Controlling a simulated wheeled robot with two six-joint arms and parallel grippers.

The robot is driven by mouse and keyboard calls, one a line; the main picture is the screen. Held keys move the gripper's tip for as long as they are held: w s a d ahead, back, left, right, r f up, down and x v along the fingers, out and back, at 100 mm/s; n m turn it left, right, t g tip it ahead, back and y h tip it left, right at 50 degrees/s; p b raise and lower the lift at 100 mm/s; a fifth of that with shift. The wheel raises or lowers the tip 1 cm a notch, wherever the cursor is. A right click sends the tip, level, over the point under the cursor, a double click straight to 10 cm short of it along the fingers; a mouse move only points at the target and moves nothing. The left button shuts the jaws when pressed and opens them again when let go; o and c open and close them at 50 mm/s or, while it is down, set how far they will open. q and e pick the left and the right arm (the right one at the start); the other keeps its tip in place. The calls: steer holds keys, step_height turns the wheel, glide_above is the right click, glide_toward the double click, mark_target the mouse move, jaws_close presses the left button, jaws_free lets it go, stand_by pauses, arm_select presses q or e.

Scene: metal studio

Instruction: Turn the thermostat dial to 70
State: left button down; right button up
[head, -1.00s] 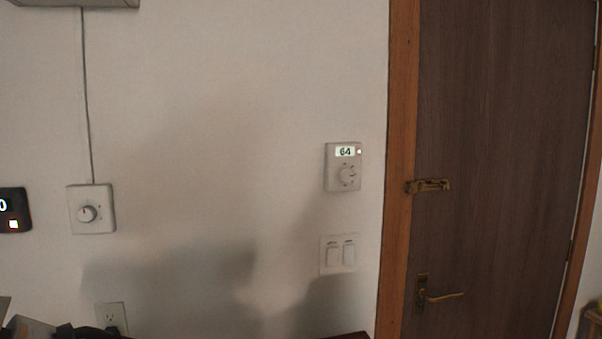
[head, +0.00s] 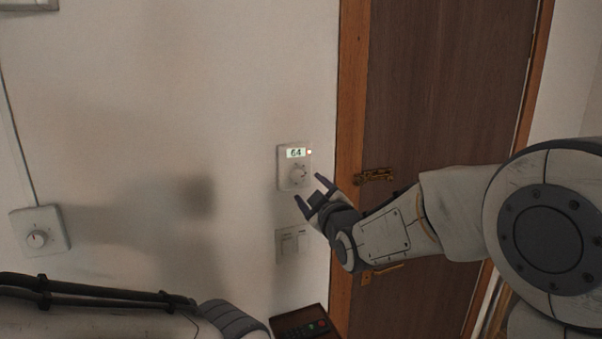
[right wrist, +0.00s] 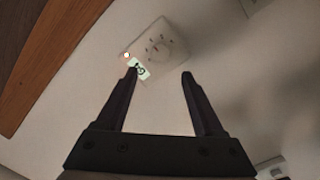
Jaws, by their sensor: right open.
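The thermostat (head: 294,167) is a white wall unit left of the door frame. Its lit display reads 64, and a small red light glows beside it. Its round dial (head: 298,173) sits below the display. My right gripper (head: 311,191) is open and empty, just below and to the right of the dial. In the right wrist view the thermostat (right wrist: 152,50) appears rotated, with its dial (right wrist: 163,49) beyond and between the two open fingertips (right wrist: 159,73), apart from them. The left gripper is not in view; part of my left arm shows at the lower left.
A light switch plate (head: 292,243) is below the thermostat. Another dial plate (head: 39,231) is on the wall at left. The brown door (head: 440,90) with a brass latch (head: 374,175) is at right. A small table (head: 318,313) holds a dark remote (head: 303,329).

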mark_target(298, 176)
steer(key=p+x, duration=0.3)
steer(key=x, duration=0.4)
steer(key=shift+d+r+p, duration=0.1)
steer(key=shift+p, duration=0.3)
steer(key=shift+w+a, duration=0.2)
steer(key=shift+w, duration=0.4)
jaws_close()
